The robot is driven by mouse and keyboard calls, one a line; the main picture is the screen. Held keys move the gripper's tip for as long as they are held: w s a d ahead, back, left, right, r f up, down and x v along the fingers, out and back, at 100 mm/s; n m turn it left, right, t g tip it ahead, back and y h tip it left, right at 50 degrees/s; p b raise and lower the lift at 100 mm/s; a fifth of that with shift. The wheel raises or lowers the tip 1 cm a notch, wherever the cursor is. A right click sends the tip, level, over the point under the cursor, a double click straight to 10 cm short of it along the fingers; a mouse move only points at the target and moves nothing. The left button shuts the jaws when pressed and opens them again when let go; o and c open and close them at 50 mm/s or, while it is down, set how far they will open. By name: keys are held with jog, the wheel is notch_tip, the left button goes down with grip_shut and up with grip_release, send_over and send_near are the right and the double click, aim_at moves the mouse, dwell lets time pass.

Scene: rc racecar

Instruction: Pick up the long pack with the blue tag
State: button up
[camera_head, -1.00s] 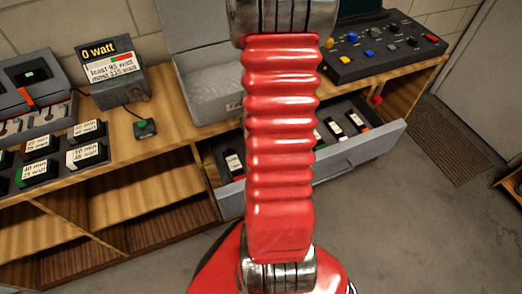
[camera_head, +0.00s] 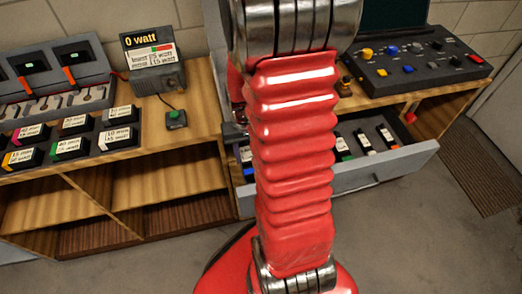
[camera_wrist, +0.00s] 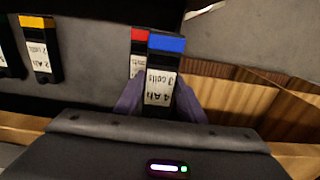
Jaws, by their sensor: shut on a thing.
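A pack with a blue tag (camera_wrist: 164,60) stands between the two purple fingers of my gripper (camera_wrist: 160,102) in the wrist view. The gripper is shut on it. The pack's white label reads 4 Ah, 3 cells, upside down in this view. Its lower part is hidden by the gripper body. A pack with a red tag (camera_wrist: 138,50) is right beside it, partly covered. In the head view a blue-tagged pack (camera_head: 247,158) shows just left of my red arm, in the drawer; my gripper is mostly hidden there.
An open grey drawer (camera_head: 375,172) holds other packs, including an orange-tagged one (camera_wrist: 41,48). Wooden boards (camera_wrist: 255,95) lie close to the right of the gripper. A watt display (camera_head: 150,52), chargers and several labelled blocks stand left; a control panel (camera_head: 415,62) stands right.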

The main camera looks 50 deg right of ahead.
jog(key=w+a, duration=0.4)
jog(key=a, duration=0.3)
jog(key=w+a, duration=0.5)
jog(key=a, duration=0.3)
jog(key=shift+a, duration=0.2)
jog(key=shift+w, duration=0.1)
